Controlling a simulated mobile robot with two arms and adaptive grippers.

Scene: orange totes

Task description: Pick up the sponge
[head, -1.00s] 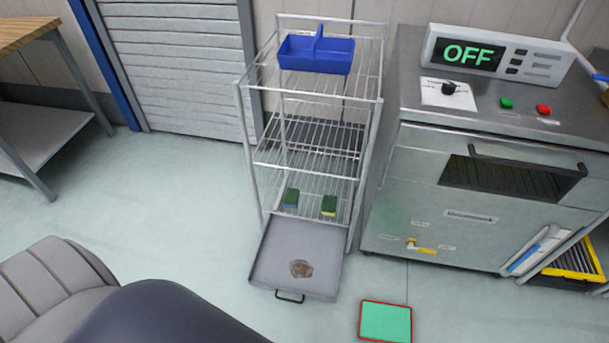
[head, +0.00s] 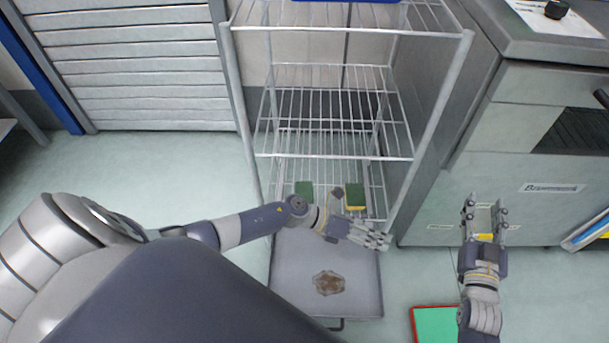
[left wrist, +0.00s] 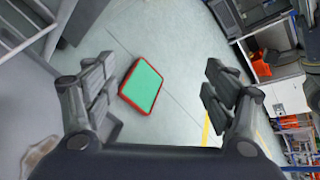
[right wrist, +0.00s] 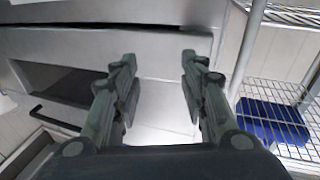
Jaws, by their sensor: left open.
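Two green-topped sponges with yellowish sides sit on the bottom shelf of the wire rack (head: 286,156): a left sponge (head: 304,190) and a right sponge (head: 354,198). My left gripper (head: 380,238) is open and empty, in front of the rack, near the right sponge in the picture but apart from it. Its spread fingers also show in the left wrist view (left wrist: 160,92), with no sponge between them. My right gripper (head: 485,208) is open and empty before the steel machine; its parted fingers show in the right wrist view (right wrist: 158,72). Neither wrist view shows a sponge.
A grey tray (head: 290,262) with a brown stain (head: 328,283) lies before the rack. A green, red-edged mat (head: 432,322) lies on the floor. The steel machine (head: 462,190) stands right of the rack. A blue caddy (right wrist: 272,125) is on the top shelf. Floor at left is clear.

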